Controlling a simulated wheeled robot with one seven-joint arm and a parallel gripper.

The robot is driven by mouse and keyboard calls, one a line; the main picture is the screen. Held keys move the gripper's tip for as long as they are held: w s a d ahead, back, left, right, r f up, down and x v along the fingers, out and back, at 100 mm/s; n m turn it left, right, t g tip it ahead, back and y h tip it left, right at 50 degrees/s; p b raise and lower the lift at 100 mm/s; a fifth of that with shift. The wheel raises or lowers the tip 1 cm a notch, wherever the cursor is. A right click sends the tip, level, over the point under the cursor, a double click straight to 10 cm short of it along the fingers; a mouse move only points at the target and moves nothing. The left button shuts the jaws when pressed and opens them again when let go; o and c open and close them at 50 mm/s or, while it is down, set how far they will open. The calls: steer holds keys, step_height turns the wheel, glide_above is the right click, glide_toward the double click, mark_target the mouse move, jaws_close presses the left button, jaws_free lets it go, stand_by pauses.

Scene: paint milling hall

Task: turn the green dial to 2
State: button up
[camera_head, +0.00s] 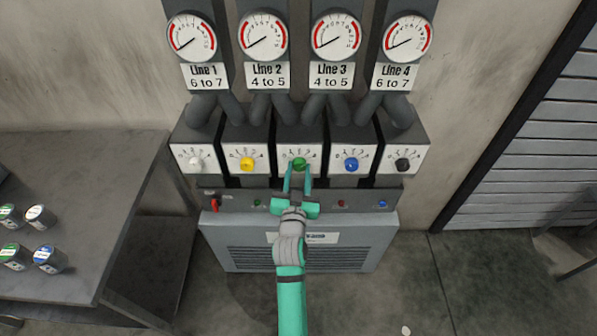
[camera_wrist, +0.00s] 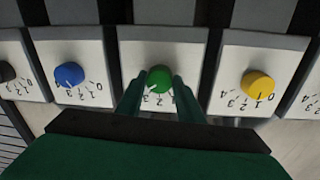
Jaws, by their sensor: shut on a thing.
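The green dial (camera_head: 299,163) is the middle one in a row of dials on a panel. My gripper (camera_head: 299,170) reaches it from below with a finger on each side. In the wrist view the green dial (camera_wrist: 160,79) sits between the two fingertips (camera_wrist: 160,84), and the gripper is shut on it. The numbered scale around the dial shows upside down in the wrist view and is partly hidden by the fingers. I cannot tell clearly which number the dial points at.
A white dial (camera_head: 195,162) and yellow dial (camera_head: 247,163) are to the left, a blue dial (camera_head: 351,164) and black dial (camera_head: 402,165) to the right. Round gauges (camera_head: 264,37) hang above. A red switch (camera_head: 212,206) is below. A table (camera_head: 80,170) with cans stands at left.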

steer(key=n, duration=0.5)
steer(key=shift+d+f, duration=0.1)
steer(key=shift+d, duration=0.05)
steer(key=n, duration=0.5)
steer(key=shift+t+y, duration=0.3)
steer(key=shift+n, duration=0.4)
steer(key=o, duration=1.1)
steer(key=shift+c, duration=0.2)
steer(key=shift+s, duration=0.1)
steer(key=s, duration=1)
steer(key=shift+s+a+f, duration=0.2)
steer(key=shift+s+f, duration=0.1)
steer(key=shift+f, duration=0.05)
